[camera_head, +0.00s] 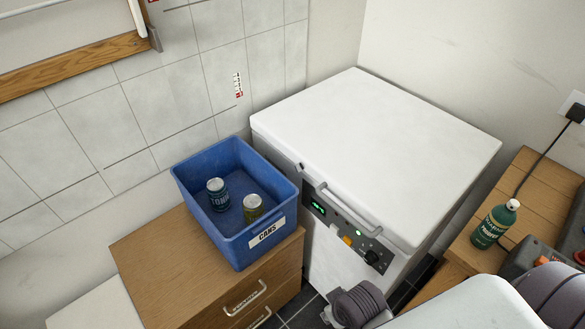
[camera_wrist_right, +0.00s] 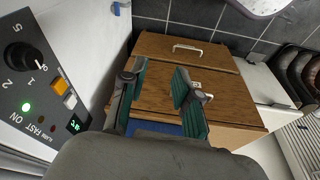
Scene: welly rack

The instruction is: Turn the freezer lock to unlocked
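The white chest freezer (camera_head: 375,140) stands against the wall with its lid down. A small dark round fitting (camera_head: 302,166), possibly the lock, sits on its front left of the handle; its setting is too small to read. The control panel (camera_head: 345,230) has a black dial, an orange switch and green lights; it also shows at the left of the right wrist view (camera_wrist_right: 40,90). My right gripper (camera_wrist_right: 159,76) is open and empty, beside the panel, with drawers behind it. My left gripper is out of view.
A blue bin (camera_head: 263,247) labelled CANS holds two cans and stands on a wooden drawer unit (camera_head: 150,255) left of the freezer. A green bottle (camera_head: 494,224) stands on a wooden surface at the right. Dark tiled floor shows between the furniture.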

